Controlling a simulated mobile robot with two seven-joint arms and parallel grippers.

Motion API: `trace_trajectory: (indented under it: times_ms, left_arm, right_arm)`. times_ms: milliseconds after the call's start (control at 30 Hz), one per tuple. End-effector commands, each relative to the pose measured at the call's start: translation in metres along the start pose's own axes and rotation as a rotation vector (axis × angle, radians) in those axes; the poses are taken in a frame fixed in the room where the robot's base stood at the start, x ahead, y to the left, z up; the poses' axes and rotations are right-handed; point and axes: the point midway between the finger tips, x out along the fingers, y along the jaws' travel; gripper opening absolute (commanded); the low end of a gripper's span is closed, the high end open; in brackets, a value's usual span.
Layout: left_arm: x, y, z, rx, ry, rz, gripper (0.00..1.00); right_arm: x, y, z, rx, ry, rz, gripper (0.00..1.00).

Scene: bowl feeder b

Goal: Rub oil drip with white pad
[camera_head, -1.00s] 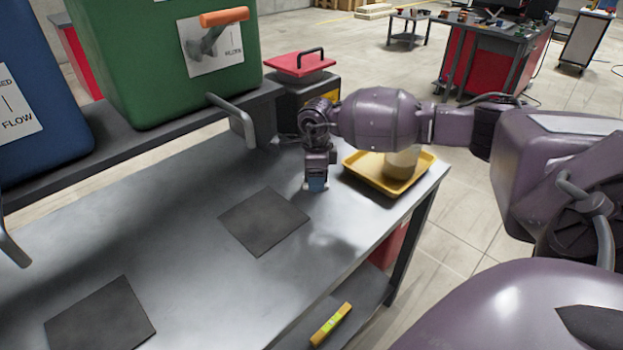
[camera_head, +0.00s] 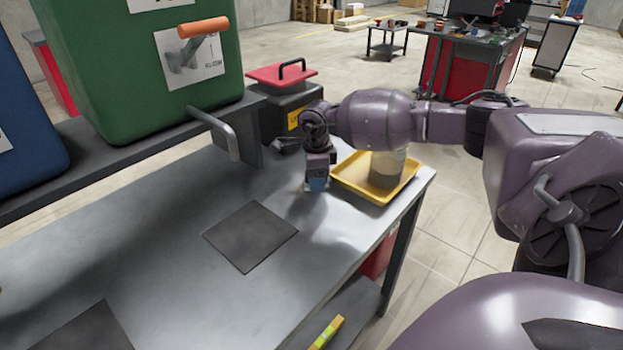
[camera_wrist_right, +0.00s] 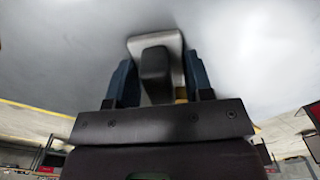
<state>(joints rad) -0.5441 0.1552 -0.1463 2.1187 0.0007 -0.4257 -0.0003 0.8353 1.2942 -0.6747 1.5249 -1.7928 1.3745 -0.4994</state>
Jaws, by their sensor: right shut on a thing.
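My right gripper (camera_head: 316,183) points down at the bare table top, just left of the yellow tray. In the right wrist view its two blue fingers (camera_wrist_right: 160,68) are shut on the dark handle block of the white pad (camera_wrist_right: 136,45). The pad's pale plate lies beyond the fingertips, flat against or very close to the metal surface; I cannot tell which. In the head view the pad is mostly hidden by the gripper. I cannot make out the oil drip. My left gripper is not in view.
The yellow tray (camera_head: 374,194) holds a translucent container (camera_head: 387,170) at the table's right end. A dark square mat (camera_head: 250,236) lies on the table (camera_head: 190,260). Behind stand a green bin (camera_head: 120,100) with a grey spout (camera_head: 215,130) and a red-lidded box (camera_head: 284,110).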

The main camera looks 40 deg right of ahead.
Motion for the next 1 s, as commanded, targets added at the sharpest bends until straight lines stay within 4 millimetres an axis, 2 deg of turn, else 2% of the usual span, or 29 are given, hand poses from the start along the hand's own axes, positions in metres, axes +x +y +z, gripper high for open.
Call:
trace_trajectory:
  times_ms: [233, 600, 1000]
  left_arm:
    - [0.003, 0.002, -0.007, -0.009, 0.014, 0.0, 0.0]
    - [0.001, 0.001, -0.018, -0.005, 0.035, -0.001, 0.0]
    - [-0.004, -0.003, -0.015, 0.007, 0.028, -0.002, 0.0]
  right_arm:
    - [-0.001, 0.002, 0.001, 0.001, 0.005, 0.001, 0.28]
    - [-0.002, 0.02, 0.019, -0.001, 0.002, 0.0, 0.28]
    - [-0.001, 0.031, 0.031, 0.0, 0.002, 0.001, 0.28]
